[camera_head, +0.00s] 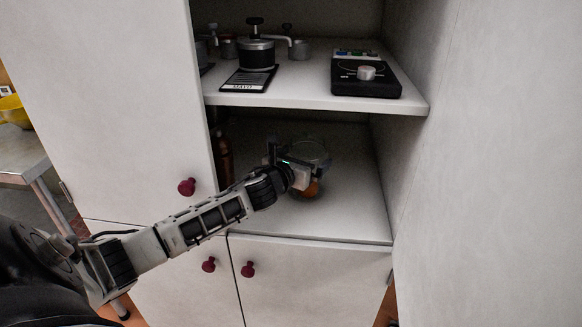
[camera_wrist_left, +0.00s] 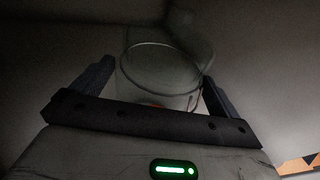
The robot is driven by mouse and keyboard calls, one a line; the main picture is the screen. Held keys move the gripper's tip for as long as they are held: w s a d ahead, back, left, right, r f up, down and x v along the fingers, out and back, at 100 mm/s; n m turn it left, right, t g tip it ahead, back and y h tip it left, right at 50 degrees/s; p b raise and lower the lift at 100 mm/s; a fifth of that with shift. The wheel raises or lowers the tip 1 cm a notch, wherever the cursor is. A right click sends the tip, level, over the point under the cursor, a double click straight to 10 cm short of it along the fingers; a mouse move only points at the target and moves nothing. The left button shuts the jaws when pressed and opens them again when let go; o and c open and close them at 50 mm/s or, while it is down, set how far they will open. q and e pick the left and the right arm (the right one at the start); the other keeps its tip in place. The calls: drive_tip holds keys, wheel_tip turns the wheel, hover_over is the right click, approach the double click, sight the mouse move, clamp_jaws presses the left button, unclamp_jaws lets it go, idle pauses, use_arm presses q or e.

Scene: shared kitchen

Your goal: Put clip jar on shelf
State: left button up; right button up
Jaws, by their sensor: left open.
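The clip jar (camera_head: 312,152) is a clear glass jar with something orange low down. It stands on the lower shelf (camera_head: 345,215) of the open cabinet. My left gripper (camera_head: 296,165) reaches into this compartment and is at the jar, partly covering it. In the left wrist view the jar (camera_wrist_left: 160,75) shows between the two dark fingers of the left gripper (camera_wrist_left: 150,90), which are apart on either side of it. Whether either finger touches the glass cannot be told. My right gripper is not in view.
The upper shelf (camera_head: 300,97) holds a black-topped device (camera_head: 257,55) and a black scale-like device (camera_head: 366,77). A dark brown bottle-like object (camera_head: 223,155) stands at the left of the lower compartment. Cabinet walls close in on both sides. A yellow bowl (camera_head: 14,111) is far left.

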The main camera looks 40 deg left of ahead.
use_arm(q)
drive_tip(key=v, duration=1)
drive_tip(key=shift+s, duration=0.1)
